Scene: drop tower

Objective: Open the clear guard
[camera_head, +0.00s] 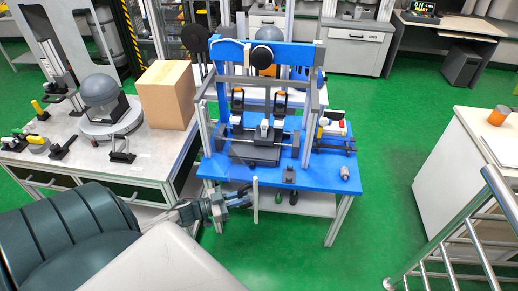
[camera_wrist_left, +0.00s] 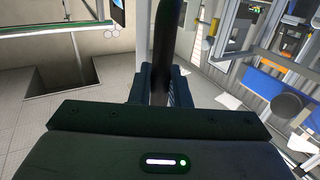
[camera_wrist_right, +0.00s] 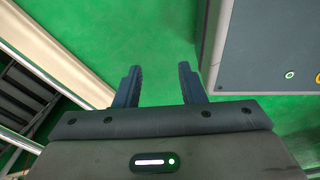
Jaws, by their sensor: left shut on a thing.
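The blue-framed drop tower (camera_head: 224,52) stands on a blue-topped table. The clear guard on its front is too transparent for me to trace its edges or tell its angle. A pale upright bar handle (camera_head: 255,201) shows in front of the table's near edge. My left gripper (camera_head: 248,197) reaches it from the left and is shut on it. In the left wrist view the handle (camera_wrist_left: 164,35) looks dark and runs up between the left gripper's fingers (camera_wrist_left: 162,78). My right gripper (camera_wrist_right: 158,70) is open and empty above green floor; it is not visible in the head view.
A grey table (camera_head: 60,165) with a cardboard box (camera_head: 167,95), a grey dome and small tools stands to the left. A metal railing (camera_head: 455,240) and a white cabinet (camera_head: 455,185) are on the right. Green floor (camera_head: 385,150) is free between the tower table and the cabinet.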

